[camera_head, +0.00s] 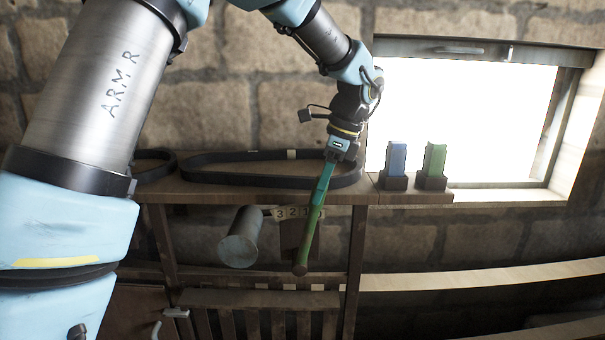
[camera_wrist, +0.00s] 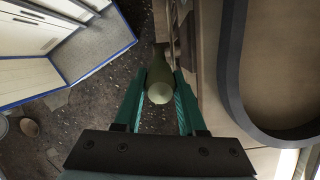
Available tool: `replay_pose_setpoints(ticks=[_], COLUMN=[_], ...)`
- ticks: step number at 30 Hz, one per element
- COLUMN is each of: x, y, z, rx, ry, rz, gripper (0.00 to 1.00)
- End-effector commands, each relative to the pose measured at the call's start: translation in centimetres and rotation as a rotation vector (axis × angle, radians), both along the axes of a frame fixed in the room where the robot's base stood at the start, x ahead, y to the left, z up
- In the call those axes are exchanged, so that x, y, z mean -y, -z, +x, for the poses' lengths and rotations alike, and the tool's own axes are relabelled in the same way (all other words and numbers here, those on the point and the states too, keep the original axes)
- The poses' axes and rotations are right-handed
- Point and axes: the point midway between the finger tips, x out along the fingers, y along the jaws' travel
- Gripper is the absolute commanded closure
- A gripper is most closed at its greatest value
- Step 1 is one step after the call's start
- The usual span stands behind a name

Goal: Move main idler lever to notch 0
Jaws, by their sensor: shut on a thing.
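The main idler lever (camera_head: 308,236) has a green handle and slants up from a brownish round end below the bench edge. My gripper (camera_head: 318,200) comes down from above with teal fingers shut on the upper part of the handle. In the wrist view the handle's rounded end (camera_wrist: 160,93) sits between the two fingers. A pale notch plate (camera_head: 288,213) shows 3, 2 and 1 from left to right. The lever crosses in front of the plate's right end, just right of the 1. A notch 0 mark is not visible, and the exact notch cannot be told.
A grey cylinder (camera_head: 240,238) hangs left of the lever. A black belt (camera_head: 225,181) lies on the bench behind. A blue block (camera_head: 396,158) and a green block (camera_head: 434,160) stand in dark holders on the right. Open space lies right of the lever, before a bench post.

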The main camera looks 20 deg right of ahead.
Motion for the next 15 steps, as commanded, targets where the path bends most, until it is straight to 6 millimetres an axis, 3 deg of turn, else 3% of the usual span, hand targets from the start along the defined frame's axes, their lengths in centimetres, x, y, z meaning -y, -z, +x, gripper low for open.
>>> replay_pose_setpoints(ticks=[6, 15], x=[2.0, 2.4], y=[0.4, 0.8], z=[-1.0, -1.2], rx=[0.043, 0.053], ry=[0.003, 0.001], rz=[0.096, 0.108], gripper=[1.00, 1.00])
